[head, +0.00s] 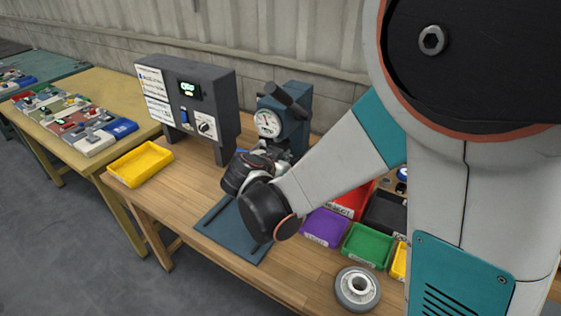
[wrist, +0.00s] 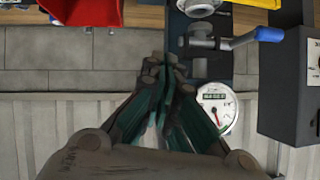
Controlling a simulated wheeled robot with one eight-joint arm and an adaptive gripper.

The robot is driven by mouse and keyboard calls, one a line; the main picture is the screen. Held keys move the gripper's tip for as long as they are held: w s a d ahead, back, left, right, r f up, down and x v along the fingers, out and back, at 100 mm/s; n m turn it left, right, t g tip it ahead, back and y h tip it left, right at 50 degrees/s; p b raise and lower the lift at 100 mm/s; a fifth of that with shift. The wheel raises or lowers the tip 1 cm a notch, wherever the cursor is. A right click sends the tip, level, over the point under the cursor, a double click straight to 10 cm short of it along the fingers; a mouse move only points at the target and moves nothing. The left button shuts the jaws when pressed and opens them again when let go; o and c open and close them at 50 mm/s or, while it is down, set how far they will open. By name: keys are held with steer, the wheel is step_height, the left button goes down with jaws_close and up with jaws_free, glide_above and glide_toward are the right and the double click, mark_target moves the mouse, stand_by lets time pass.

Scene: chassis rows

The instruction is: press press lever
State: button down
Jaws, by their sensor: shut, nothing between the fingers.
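The press (head: 297,118) is a dark blue-grey machine with a round white dial gauge (head: 268,123), standing at the back of the wooden bench. A dark cylinder (head: 286,98) juts from its top. In the wrist view the gauge (wrist: 216,108) is right of my gripper, and a lever with a blue grip (wrist: 270,34) reaches right from the press's metal parts. My gripper (wrist: 166,66) is shut and empty, with its fingertips left of the lever and apart from it in the picture. In the head view my own wrist links largely hide the gripper and the press's lower part.
A control box (head: 205,95) with a green display stands left of the press. A yellow tray (head: 140,163), a blue mat (head: 222,232), purple (head: 326,227) and green (head: 367,245) bins, and a grey wheel-like part (head: 357,289) share the bench. A red bin (wrist: 88,12) is near in the wrist view.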

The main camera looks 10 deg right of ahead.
steer(key=r+p, duration=0.1)
steer(key=r, duration=0.1)
steer(key=s+r+p, duration=0.1)
steer(key=r+p, duration=0.1)
steer(key=r, duration=0.1)
steer(key=shift+d+r, duration=0.1)
steer(key=shift+r, duration=0.25)
